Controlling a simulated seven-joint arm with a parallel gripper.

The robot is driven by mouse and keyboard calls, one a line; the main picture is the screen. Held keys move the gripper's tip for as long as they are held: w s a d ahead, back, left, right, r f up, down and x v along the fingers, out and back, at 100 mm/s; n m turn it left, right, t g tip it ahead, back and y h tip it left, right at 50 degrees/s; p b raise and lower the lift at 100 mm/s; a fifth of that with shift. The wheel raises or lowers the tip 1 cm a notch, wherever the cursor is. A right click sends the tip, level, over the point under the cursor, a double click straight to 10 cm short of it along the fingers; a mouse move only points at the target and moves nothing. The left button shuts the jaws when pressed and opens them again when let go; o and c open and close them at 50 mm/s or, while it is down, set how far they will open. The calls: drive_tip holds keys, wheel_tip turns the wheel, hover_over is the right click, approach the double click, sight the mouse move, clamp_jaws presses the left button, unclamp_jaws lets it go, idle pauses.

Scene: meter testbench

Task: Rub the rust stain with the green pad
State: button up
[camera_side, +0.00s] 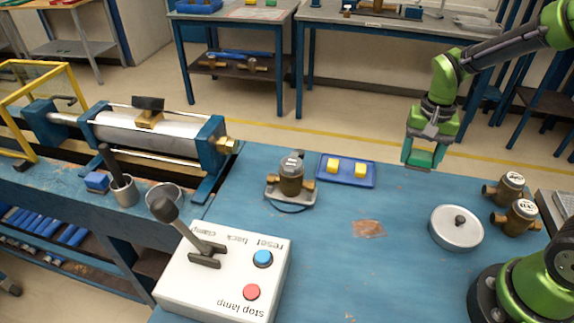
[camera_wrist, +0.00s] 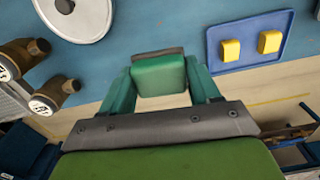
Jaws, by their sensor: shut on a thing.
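The rust stain (camera_side: 368,228) is a flat, ragged brown patch on the blue bench top in the side view; the wrist view does not show it. My gripper (camera_side: 421,162) is raised over the far right part of the bench, behind and to the right of the stain and well apart from it. It is shut on the green pad (camera_wrist: 158,76), a block with a dark grey layer along one edge. The pad sits between the two teal fingers in the wrist view. In the side view the pad is hard to tell from the fingers.
A blue tray (camera_side: 346,182) with two yellow blocks lies behind the stain. A round metal lid (camera_side: 456,228) and brass meters (camera_side: 519,216) are to the right. Another meter (camera_side: 291,174) stands left, with the control box (camera_side: 224,272) in front. Bench around the stain is clear.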

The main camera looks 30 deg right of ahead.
sight(389, 232)
drive_tip(key=o, duration=0.3)
drive_tip(key=shift+c, duration=1)
drive_tip(key=s+a+f+n, duration=0.2)
drive_tip(key=s+a+n, duration=0.4)
drive_tip(key=a+n, duration=0.4)
drive_tip(key=shift+m, duration=0.5)
drive_tip(key=shift+a+f, duration=0.25)
drive_tip(key=shift+f, duration=0.9)
drive_tip(key=shift+a+f, duration=0.2)
drive_tip(key=shift+f, duration=1)
drive_tip(key=shift+a+f, duration=0.25)
drive_tip(key=shift+f, duration=0.9)
drive_tip(key=shift+w+a+f, duration=0.35)
drive_tip(key=shift+w+f, duration=0.1)
drive_tip(key=shift+c, duration=0.4)
drive_tip(key=shift+w+a+f, duration=0.25)
drive_tip(key=shift+w+a, duration=0.8)
drive_tip(key=shift+w, duration=0.05)
drive_tip(key=shift+w+a, duration=2.1)
drive_tip(key=shift+a, duration=0.05)
drive_tip(key=shift+s+d, duration=3.45)
drive_tip(key=shift+d, duration=0.05)
drive_tip(key=shift+s+d+r, duration=0.1)
drive_tip(key=shift+r, duration=0.15)
wheel_tip(389, 232, up, 8)
drive_tip(key=shift+f, duration=0.1)
